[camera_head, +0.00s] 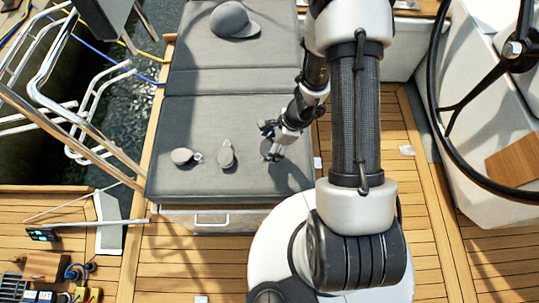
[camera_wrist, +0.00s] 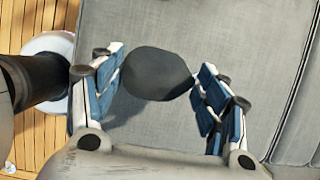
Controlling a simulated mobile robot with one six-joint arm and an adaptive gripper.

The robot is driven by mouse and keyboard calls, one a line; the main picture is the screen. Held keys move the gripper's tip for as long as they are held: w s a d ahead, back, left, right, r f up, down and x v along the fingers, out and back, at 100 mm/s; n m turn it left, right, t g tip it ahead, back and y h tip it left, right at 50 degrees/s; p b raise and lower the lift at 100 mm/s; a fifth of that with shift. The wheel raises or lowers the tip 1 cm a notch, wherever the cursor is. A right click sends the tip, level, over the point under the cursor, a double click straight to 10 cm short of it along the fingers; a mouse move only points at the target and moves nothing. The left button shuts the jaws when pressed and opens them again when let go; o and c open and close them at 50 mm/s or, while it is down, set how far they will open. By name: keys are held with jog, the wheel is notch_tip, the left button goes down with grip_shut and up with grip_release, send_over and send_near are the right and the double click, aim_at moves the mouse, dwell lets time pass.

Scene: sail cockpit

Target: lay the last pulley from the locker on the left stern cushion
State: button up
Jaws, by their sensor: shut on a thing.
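The left stern cushion (camera_head: 200,112) is a long grey pad. Two grey pulleys lie on it, one at left (camera_head: 182,156) and one nearer the middle (camera_head: 226,154). My gripper (camera_head: 268,138) is low over the cushion's right side, to the right of both. It is shut on a dark rounded pulley (camera_wrist: 155,74), which sits between the blue-padded fingers in the wrist view. In the head view this held pulley (camera_head: 271,151) shows partly, below the fingers. I cannot tell whether it touches the cushion. The locker is not clearly identifiable.
A grey cap (camera_head: 234,20) lies at the cushion's far end. A drawer front with a handle (camera_head: 212,219) is below the cushion's near edge. A black steering wheel (camera_head: 452,105) stands at right, metal rails (camera_head: 70,85) at left. The cushion's middle is clear.

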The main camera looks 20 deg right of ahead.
jog(key=shift+f+b, duration=1.05)
jog(key=shift+f, duration=1.75)
jog(key=shift+f+b, duration=0.2)
jog(key=shift+b, duration=0.1)
jog(key=o, duration=1.2)
jog(key=shift+c, duration=0.2)
jog(key=shift+r, duration=0.1)
